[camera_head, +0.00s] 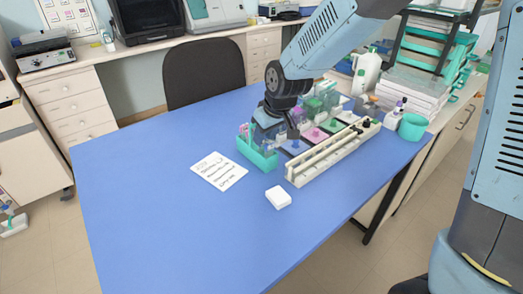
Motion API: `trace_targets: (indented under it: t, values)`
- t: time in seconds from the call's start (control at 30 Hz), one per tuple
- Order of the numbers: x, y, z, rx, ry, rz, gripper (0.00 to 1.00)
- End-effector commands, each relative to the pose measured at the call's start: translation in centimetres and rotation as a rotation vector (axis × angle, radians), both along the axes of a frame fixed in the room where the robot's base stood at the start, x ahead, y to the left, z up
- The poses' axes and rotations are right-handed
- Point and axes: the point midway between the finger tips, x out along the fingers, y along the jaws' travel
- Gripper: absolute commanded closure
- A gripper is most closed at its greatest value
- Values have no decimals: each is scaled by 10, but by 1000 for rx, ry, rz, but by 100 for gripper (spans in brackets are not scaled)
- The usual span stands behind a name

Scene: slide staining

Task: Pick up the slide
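My gripper (292,134) points down over the staining things at the back right of the blue table. Its fingers are small and dark here, and I cannot tell whether they are open or shut. A teal holder (262,160) with clear upright pieces in it stands just left of and below my gripper. I cannot make out a single slide for certain. Slides may be among the clear pieces in the holder, partly hidden by my gripper.
A long white rack (310,172) lies right of the teal holder, with colored staining jars (318,133) behind it. A white block (278,197) and a written card (219,171) lie in front. A teal cup (412,127) stands far right. The blue table's (180,225) front left is clear.

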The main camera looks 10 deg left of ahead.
Motion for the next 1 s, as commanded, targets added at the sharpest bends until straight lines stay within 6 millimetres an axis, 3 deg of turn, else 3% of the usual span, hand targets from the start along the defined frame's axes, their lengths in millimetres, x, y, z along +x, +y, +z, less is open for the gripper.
trace_targets:
  t: [0.33,0.77,1.0]
  values:
    - [0,0,0,0,0,-1,100]
    - [1,-1,4,0,-1,-1,100]
    - [1,-1,39,4,-5,-4,100]
